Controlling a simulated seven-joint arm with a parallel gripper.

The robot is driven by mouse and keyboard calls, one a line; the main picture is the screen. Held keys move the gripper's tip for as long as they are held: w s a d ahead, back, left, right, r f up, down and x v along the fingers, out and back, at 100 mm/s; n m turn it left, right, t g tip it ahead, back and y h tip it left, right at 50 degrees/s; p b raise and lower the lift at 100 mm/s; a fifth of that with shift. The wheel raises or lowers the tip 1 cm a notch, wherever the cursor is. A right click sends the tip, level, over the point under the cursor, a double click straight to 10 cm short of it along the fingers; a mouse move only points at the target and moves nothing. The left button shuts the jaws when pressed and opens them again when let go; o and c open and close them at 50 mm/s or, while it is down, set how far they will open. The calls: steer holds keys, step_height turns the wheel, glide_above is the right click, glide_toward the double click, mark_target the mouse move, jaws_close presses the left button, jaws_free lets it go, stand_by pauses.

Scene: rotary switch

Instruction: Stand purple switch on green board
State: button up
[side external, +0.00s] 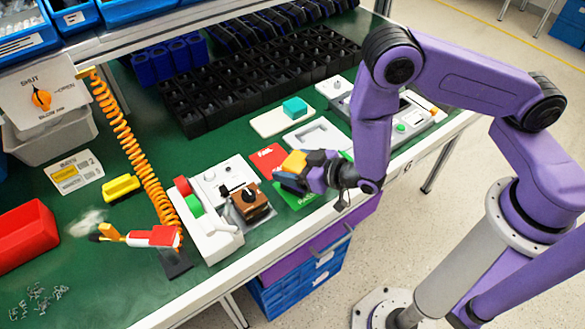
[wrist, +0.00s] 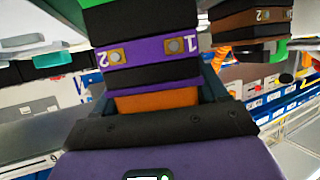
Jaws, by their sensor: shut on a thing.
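My gripper (side external: 318,170) is above the green board (side external: 296,196), pointing left, and hides part of it. In the wrist view, the gripper (wrist: 157,103) is shut on the purple switch (wrist: 150,52), a black block with a purple band marked 1 and 2. An orange part shows between the fingers. In the side view the switch is mostly lost among the dark fingers, beside an orange-yellow piece (side external: 294,161). I cannot tell whether the switch touches the board.
A brown switch (side external: 250,203) stands on the grey-white panel (side external: 217,232) left of the gripper; it also shows in the wrist view (wrist: 247,25). A red board (side external: 268,158) lies behind the green one. A white tray (side external: 318,137) and a teal block (side external: 295,108) lie farther back.

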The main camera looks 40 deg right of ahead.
steer(key=shift+f, duration=0.65)
steer(key=shift+f, duration=0.15)
steer(key=o, duration=1.2)
steer(key=shift+c, duration=0.2)
